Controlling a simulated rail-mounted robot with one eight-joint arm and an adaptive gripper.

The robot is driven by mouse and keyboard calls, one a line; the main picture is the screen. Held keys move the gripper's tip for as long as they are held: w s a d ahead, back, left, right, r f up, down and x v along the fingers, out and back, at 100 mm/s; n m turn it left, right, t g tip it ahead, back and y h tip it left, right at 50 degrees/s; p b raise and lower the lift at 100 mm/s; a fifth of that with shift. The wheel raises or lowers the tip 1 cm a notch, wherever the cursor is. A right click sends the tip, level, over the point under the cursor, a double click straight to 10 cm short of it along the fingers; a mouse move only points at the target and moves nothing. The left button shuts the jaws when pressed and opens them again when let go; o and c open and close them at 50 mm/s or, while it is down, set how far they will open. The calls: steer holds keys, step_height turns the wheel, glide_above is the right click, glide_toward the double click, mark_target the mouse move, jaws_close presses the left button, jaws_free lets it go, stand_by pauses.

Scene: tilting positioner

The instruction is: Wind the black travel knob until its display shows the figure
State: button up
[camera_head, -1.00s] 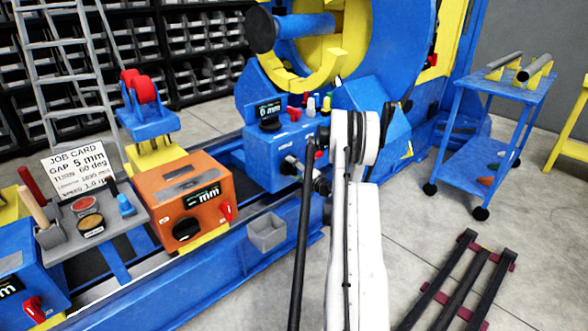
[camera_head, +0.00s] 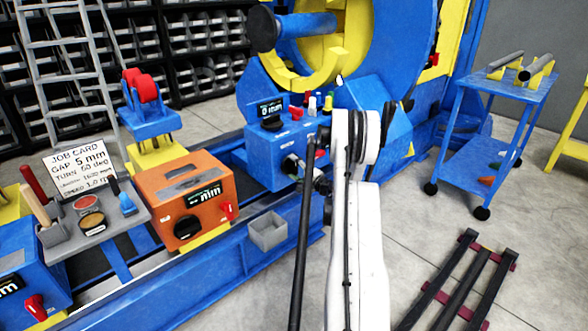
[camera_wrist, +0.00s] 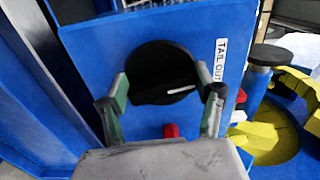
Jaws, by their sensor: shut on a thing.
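In the wrist view a round black knob (camera_wrist: 158,62) with a white pointer mark sits on a blue panel. The mark points right and slightly up. My gripper (camera_wrist: 163,94) has one finger at each side of the knob and is shut on it. In the head view my gripper (camera_head: 303,168) is at the front of the blue control box (camera_head: 262,152), mostly hiding that knob. The box's small display (camera_head: 269,108) appears to read 0 mm. A label (camera_wrist: 220,61) beside the knob reads TAIL OUT.
An orange box (camera_head: 160,190) with its own black knob (camera_head: 187,227) and mm display stands left. A job card (camera_head: 78,162) stands on a grey tool tray (camera_head: 128,214). A grey bin (camera_head: 267,232) hangs below my gripper. A blue cart (camera_head: 518,90) stands right.

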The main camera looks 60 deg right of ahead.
steer(key=shift+w+a, duration=0.3)
steer(key=shift+a, duration=0.1)
steer(key=o, duration=0.9)
steer(key=shift+y, duration=0.3)
steer(key=shift+o, duration=1.2)
steer(key=shift+w+a, duration=0.1)
steer(key=shift+w, duration=0.05)
steer(key=shift+s, duration=0.65)
steer(key=v, duration=1)
steer(key=shift+s+a, duration=0.25)
steer(key=shift+s, duration=0.1)
steer(key=shift+f, duration=0.1)
